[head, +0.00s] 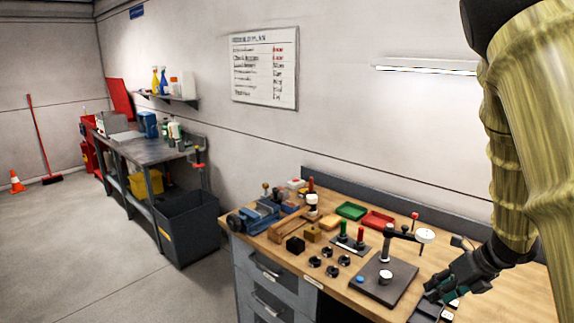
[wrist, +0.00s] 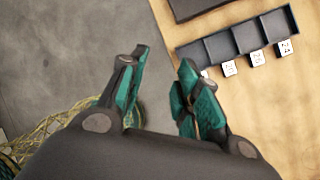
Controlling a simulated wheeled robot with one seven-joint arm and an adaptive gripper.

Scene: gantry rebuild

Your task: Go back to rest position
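My gripper (head: 434,288) is at the right end of the wooden workbench (head: 335,285) in the head view, at the lower end of my yellow-sleeved arm. In the wrist view, my gripper (wrist: 163,68) shows two teal-padded fingers standing apart, with nothing visible between them. Grey floor (wrist: 85,50) shows beyond the gap. A dark compartment tray (wrist: 237,42) with white number tags lies on the bench, to the right of the fingers. The tray (head: 424,312) is partly hidden by the gripper in the head view.
A dial gauge stand (head: 385,272) stands just left of the gripper. A blue vise (head: 258,215), a green tray (head: 351,211) and a red tray (head: 378,220) sit farther left. A dark bin (head: 188,225) stands by the far bench.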

